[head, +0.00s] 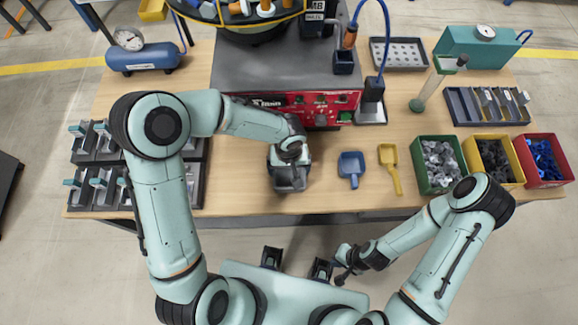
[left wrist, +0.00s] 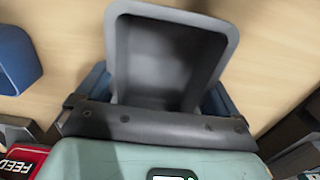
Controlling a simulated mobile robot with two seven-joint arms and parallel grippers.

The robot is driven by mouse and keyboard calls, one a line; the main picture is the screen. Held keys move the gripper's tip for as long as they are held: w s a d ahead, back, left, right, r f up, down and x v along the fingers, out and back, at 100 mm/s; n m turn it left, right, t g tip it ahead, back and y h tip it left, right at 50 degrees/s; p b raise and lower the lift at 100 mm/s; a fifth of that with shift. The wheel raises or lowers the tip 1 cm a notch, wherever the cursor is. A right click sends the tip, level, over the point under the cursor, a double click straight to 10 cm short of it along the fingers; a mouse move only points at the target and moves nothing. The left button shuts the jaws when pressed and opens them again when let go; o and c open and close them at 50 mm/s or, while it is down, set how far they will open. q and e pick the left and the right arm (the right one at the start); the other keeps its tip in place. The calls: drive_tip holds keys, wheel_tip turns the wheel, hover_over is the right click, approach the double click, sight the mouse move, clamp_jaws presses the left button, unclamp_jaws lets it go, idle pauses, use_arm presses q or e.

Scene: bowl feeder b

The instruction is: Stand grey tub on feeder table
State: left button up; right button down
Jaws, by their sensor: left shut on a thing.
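The grey tub (head: 290,185) is over the front middle of the wooden feeder table (head: 235,185), in front of the red panel. My left gripper (head: 289,166) is shut on it from the far side and partly hides it. In the left wrist view the tub (left wrist: 167,50) is empty, with its open mouth towards the camera, and my left gripper (left wrist: 160,98) has it between its fingers. I cannot tell whether its base touches the table. My right gripper (head: 343,268) is in front of the table, away from the tub; its fingers are too small to read.
A blue scoop (head: 351,166) and a yellow scoop (head: 389,160) lie right of the tub. Green (head: 421,184), yellow and red bins of parts stand further right. The feeder's red panel (head: 335,105) is behind. A dark rack (head: 88,190) is at left. Bare wood lies between rack and tub.

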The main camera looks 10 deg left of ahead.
sight(289, 173)
use_arm(q)
drive_tip(key=shift+f, duration=0.2)
drive_tip(key=o, duration=0.8)
drive_tip(key=shift+r, duration=0.2)
wheel_tip(289, 173, up, 12)
drive_tip(key=shift+r+p, duration=0.1)
drive_tip(key=shift+p, duration=0.65)
